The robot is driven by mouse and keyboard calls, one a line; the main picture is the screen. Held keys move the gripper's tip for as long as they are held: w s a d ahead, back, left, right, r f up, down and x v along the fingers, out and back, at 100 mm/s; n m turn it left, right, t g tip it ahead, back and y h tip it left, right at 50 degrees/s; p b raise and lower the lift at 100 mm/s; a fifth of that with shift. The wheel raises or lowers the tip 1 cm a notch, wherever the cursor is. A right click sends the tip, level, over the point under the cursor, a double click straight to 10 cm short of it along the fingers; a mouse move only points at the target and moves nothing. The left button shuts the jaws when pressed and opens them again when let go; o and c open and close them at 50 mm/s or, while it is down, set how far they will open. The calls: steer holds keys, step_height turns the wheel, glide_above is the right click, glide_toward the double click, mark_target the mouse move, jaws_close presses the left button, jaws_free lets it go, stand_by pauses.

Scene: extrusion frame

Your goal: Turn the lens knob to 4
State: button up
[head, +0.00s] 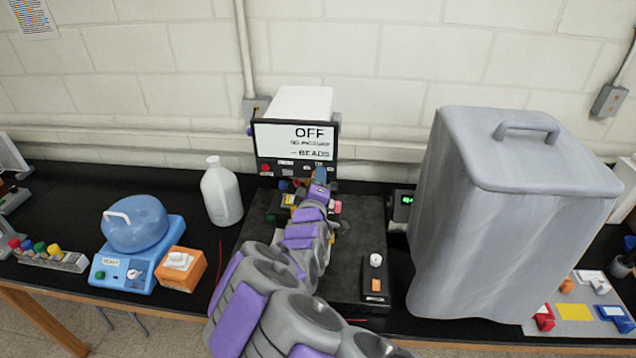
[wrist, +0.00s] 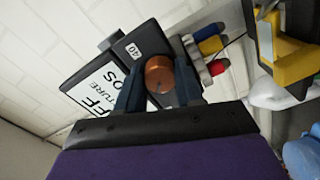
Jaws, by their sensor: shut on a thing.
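A round copper-coloured knob (wrist: 160,73) sits on a black block with a white label reading 40 (wrist: 133,49). I take it to be the lens knob; a pointer setting on it is too small to read. My gripper (wrist: 160,85) has its two dark blue fingers on either side of the knob and is shut on it. In the head view my gripper (head: 320,174) is at the lower right of a black-framed screen (head: 296,140) that reads OFF and BEADS. My arm and gripper hide the knob there.
Several coloured parts (wrist: 211,57) and a yellow-black part (wrist: 290,50) stand close beside the gripper. A large grey covered box (head: 500,210) stands at the right. A white jug (head: 222,192) and a blue centrifuge-like device (head: 137,240) stand at the left.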

steer(key=shift+a+n+b, duration=0.1)
steer(key=shift+n+b, duration=0.2)
steer(key=shift+n, duration=0.6)
steer(key=shift+f, duration=0.1)
steer(key=o, duration=1)
steer(key=shift+a, duration=0.35)
steer(key=shift+d, duration=0.15)
